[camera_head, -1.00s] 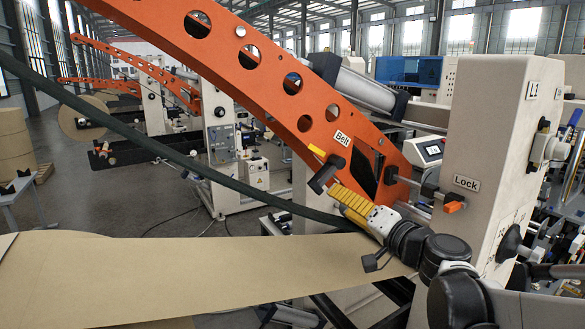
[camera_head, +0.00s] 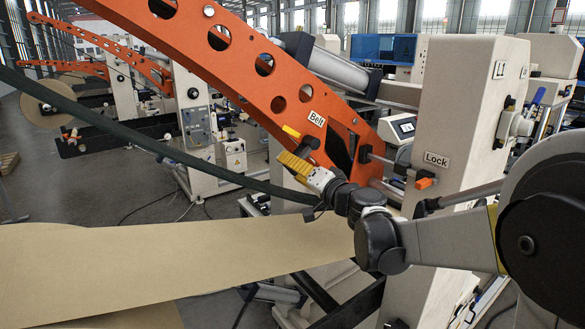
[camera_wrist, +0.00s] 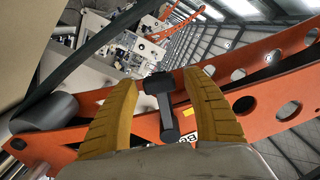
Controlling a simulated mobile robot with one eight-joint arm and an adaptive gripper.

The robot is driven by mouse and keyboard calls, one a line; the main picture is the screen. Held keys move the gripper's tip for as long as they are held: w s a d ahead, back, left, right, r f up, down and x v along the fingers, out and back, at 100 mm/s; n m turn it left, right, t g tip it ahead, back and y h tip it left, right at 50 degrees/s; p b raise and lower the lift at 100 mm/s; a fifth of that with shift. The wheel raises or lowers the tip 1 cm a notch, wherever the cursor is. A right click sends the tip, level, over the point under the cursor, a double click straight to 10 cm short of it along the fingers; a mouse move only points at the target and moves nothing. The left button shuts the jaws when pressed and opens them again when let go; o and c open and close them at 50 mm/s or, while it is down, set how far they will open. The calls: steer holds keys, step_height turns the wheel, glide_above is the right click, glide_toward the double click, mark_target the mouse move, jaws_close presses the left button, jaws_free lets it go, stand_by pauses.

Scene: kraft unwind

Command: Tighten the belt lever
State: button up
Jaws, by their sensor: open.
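The belt lever (camera_head: 308,143) is a dark handle on the side of the orange arm, just below the "Belt" label (camera_head: 317,118). A small yellow piece (camera_head: 291,132) is beside its upper end. My gripper (camera_head: 284,156), with yellow ribbed fingers, is close beside the lever, at its lower left in the head view. In the wrist view my gripper (camera_wrist: 162,80) is open, and the dark T-shaped lever (camera_wrist: 162,100) appears between the two fingers. No finger clearly touches it. The fingers partly cover the label there.
The orange arm (camera_head: 250,60) runs diagonally behind the lever. A pale post with a "Lock" label (camera_head: 436,159) and an orange-tipped lever (camera_head: 424,183) stands to the right. A kraft paper web (camera_head: 180,255) spans below. A dark green bar (camera_head: 130,132) slants across the left.

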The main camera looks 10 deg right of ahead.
mark_target(285, 127)
jaws_close()
steer(key=shift+s+a+r, duration=0.1)
steer(key=m, duration=0.1)
steer(key=r+m, duration=0.1)
steer(key=a+r+m, duration=0.1)
steer(key=shift+s, duration=0.25)
steer(key=r+m, duration=0.2)
steer(key=m, duration=0.2)
steer(key=shift+s+a+r, duration=0.1)
steer(key=shift+a+r, duration=0.15)
steer(key=shift+r, duration=0.15)
step_height(285, 127, up, 3)
steer(key=m, duration=0.3)
steer(key=shift+d+f+p, duration=0.15)
steer(key=shift+f+p, duration=0.05)
steer(key=shift+p, duration=0.15)
steer(key=shift+w+d+r+m, duration=0.2)
steer(key=shift+r+m, duration=0.45)
steer(key=shift+m, duration=0.45)
steer(key=shift+w+d+r+m, duration=0.1)
steer(key=shift+d+r+m, duration=0.2)
steer(key=shift+r+m, duration=0.55)
steer(key=shift+f+m, duration=0.15)
steer(key=shift+m, duration=0.2)
jaws_free()
steer(key=shift+w, duration=0.1)
